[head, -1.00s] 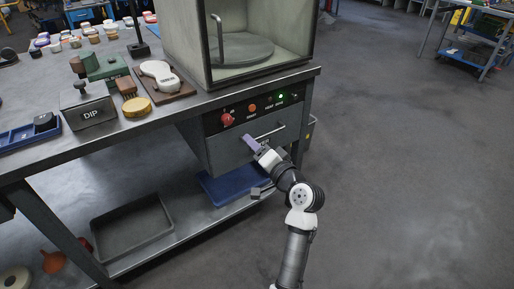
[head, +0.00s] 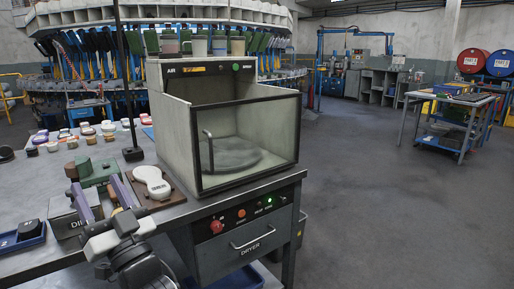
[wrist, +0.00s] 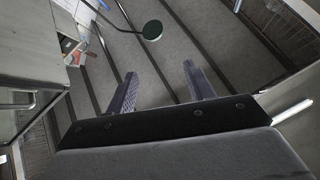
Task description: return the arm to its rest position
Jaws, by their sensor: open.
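My gripper (head: 103,199) is raised at the lower left of the head view, in front of the bench top. Its two purple-grey fingers point up and stand apart, with nothing between them. In the wrist view the gripper (wrist: 160,92) also shows two separate fingers with an empty gap. My gripper and arm hide part of the DIP box (head: 62,218) and the bench's front edge.
The dryer cabinet (head: 243,187) stands right of my gripper, above a shut dryer drawer (head: 240,252).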

